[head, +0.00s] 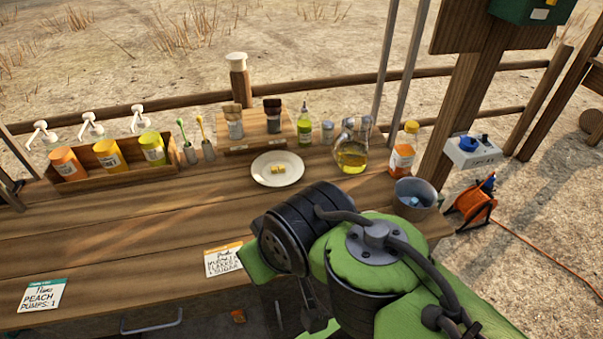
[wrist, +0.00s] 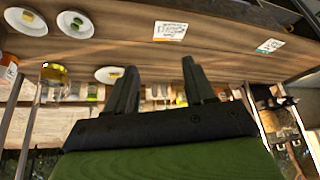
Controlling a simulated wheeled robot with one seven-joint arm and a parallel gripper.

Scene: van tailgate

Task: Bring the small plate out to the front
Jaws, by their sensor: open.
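A white plate (head: 291,175) with small yellow pieces on it lies toward the back of the wooden counter, left of the glass jug. It also shows in the wrist view (wrist: 108,75), where the scene appears upside down. I cannot tell which plate is smallest. My gripper (wrist: 160,68) is open with nothing between its fingers, apart from the plates. Its fingers are not clear in the head view.
A glass jug (head: 351,158) of yellow liquid, an orange-labelled bottle (head: 403,150) and a metal bucket (head: 415,212) stand right of the plate. Jars and a green bottle (head: 305,128) stand behind. A syrup rack (head: 112,172) is at left. The front-left counter is clear except for cards (head: 42,295).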

